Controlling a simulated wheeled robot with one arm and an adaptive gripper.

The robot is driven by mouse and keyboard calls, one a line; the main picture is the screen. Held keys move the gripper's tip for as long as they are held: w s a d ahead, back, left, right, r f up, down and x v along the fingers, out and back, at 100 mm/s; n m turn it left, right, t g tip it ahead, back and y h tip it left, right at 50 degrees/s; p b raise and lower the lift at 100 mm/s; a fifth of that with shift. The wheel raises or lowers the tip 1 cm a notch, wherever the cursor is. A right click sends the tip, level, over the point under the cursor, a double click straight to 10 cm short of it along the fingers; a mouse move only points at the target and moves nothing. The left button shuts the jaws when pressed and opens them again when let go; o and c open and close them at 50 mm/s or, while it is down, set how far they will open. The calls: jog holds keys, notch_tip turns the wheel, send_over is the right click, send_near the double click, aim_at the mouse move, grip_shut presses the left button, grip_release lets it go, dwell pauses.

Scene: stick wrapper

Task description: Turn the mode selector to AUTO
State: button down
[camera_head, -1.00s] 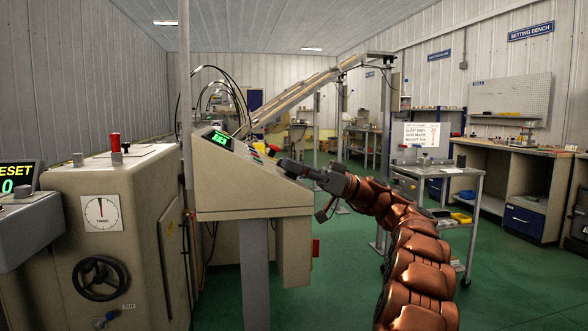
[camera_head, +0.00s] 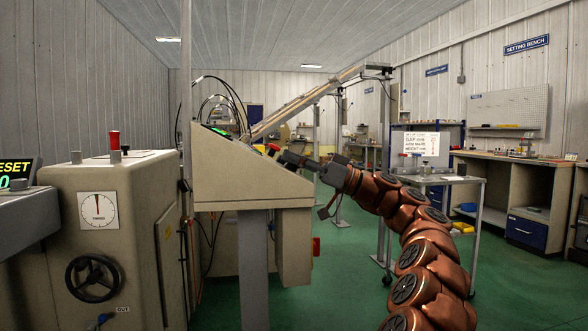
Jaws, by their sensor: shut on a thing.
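The beige control console (camera_head: 250,185) stands left of centre, with its sloped panel seen nearly edge-on. A green display (camera_head: 217,131) and a red button (camera_head: 273,149) show along the panel's edge. My gripper (camera_head: 284,157) reaches in from the right, its fingertips at the lower part of the panel. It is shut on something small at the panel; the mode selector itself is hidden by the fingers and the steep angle. The selector's position and the AUTO marking cannot be read.
A beige machine with a handwheel (camera_head: 96,278) and a dial (camera_head: 98,210) stands at the left. A grey trolley (camera_head: 440,180) with a sign stands right of my arm. An inclined conveyor (camera_head: 310,100) rises behind the console. Green floor is open between console and trolley.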

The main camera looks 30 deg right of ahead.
jog(key=shift+s+f+m+t+h+b, duration=0.1)
jog(key=shift+m+t+h+b, duration=0.35)
jog(key=shift+b, duration=0.25)
jog(key=m+t+h+b, duration=0.3)
jog(key=h, duration=0.1)
jog(key=shift+m+b, duration=0.35)
jog(key=shift+m+t+h+b, duration=0.65)
jog(key=shift+m+h+b, duration=0.15)
jog(key=shift+m+h, duration=1)
jog(key=shift+w+h, duration=0.2)
jog(key=shift+h, duration=0.35)
jog(key=c, duration=1.2)
grip_release()
jog(key=shift+f, duration=0.1)
jog(key=shift+w, duration=0.1)
